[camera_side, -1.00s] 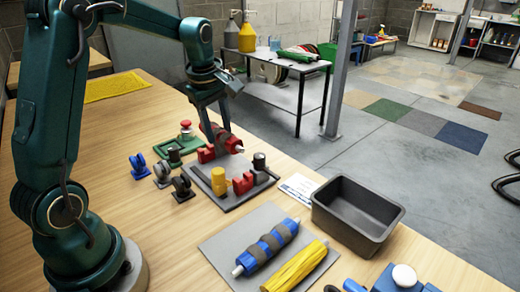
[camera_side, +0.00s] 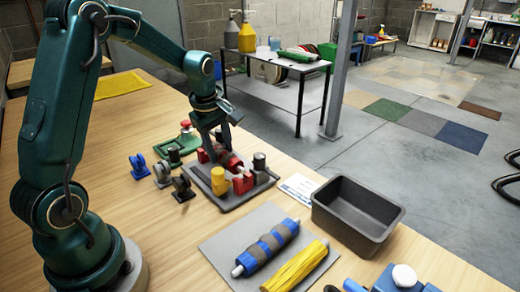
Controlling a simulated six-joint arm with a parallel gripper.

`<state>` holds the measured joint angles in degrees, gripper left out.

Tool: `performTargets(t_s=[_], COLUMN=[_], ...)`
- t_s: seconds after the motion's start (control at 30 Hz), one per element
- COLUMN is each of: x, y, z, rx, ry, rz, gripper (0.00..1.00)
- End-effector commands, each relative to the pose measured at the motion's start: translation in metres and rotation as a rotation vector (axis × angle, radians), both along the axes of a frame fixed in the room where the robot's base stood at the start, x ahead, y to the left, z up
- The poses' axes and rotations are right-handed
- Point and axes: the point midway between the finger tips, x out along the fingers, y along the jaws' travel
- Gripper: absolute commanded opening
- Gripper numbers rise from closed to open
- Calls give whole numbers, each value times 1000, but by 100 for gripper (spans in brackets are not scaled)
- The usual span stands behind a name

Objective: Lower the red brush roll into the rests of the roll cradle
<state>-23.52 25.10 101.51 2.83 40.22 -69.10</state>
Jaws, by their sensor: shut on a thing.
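The red brush roll (camera_side: 233,163), with dark bands, lies between the fingers of my gripper (camera_side: 222,150). My gripper points down and is shut on it. The roll is low over the roll cradle, a grey plate (camera_side: 236,203) with red rests, one at the near end (camera_side: 243,184) and one at the far end (camera_side: 203,156). The fingers and a post partly hide the roll, and I cannot tell whether it touches the rests.
A yellow post (camera_side: 219,181) and a dark post (camera_side: 259,161) stand on the plate. Several small wheel brackets (camera_side: 162,174) stand to the left. A grey mat (camera_side: 215,247) carries a blue roll (camera_side: 267,247) and a yellow roll (camera_side: 295,267). A dark open bin (camera_side: 357,212) stands at right.

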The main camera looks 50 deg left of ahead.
Motion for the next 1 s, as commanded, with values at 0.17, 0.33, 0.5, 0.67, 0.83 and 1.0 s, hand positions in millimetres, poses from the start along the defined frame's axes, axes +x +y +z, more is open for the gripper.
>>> performTargets(t_s=[0.17,0.33,0.5,0.67,0.83,1.0], x=[0,0,0,0,0,0], y=[0,0,0,0,0,0], z=[0,0,-2,-4,-7,-9], rx=[0,0,0,0,0,0], ry=[-1,-1,-1,-1,0,0], rz=[0,0,0,0,0,0], gripper=[0,0,0,0,0,0])
